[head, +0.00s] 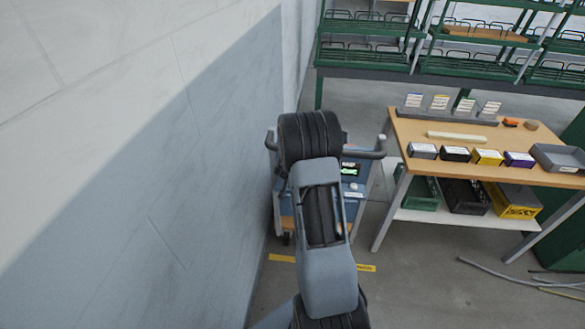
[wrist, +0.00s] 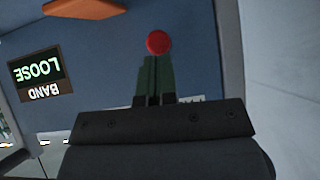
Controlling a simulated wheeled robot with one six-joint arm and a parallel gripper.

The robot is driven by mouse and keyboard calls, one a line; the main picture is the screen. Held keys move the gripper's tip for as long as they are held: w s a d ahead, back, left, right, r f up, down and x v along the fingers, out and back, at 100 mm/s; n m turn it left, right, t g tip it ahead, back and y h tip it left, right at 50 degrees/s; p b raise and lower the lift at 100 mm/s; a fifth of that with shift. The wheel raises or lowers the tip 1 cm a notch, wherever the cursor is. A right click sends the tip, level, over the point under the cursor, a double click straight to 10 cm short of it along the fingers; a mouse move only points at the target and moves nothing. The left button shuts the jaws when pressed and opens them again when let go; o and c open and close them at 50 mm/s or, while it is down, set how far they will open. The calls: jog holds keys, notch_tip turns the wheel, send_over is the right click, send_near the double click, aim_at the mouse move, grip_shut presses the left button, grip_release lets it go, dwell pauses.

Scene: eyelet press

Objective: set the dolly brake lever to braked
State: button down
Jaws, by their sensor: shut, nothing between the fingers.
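The dolly (head: 357,191) is a blue-grey cart with grey handles, standing by the wall and partly hidden behind my arm in the head view. Its blue panel (wrist: 110,60) fills much of the wrist view. A round red knob (wrist: 158,43) shows right at my fingertips; I cannot tell whether it belongs to the brake lever or whether the fingers touch it. No lever arm or brake marking is readable. My gripper (wrist: 155,62) is shut and empty, pointing at the knob; in the head view my arm hides it.
A display reading "BAND LOOSE" (wrist: 38,72) appears upside down on the panel. An orange-brown part (wrist: 85,8) is at the top. The grey wall (head: 170,200) is close on the left. A workbench (head: 400,130) with boxes stands right, a green rack (head: 345,57) behind.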

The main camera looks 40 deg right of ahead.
jog(key=shift+r+p, duration=0.2)
jog(key=shift+p, duration=0.7)
jog(key=shift+f+p, duration=0.15)
jog(key=shift+p, duration=0.15)
jog(key=p, duration=0.2)
jog(key=shift+s+n+g+h+p, duration=0.1)
jog(key=shift+n+g+h+p, duration=0.2)
jog(key=shift+n+g+h, duration=0.1)
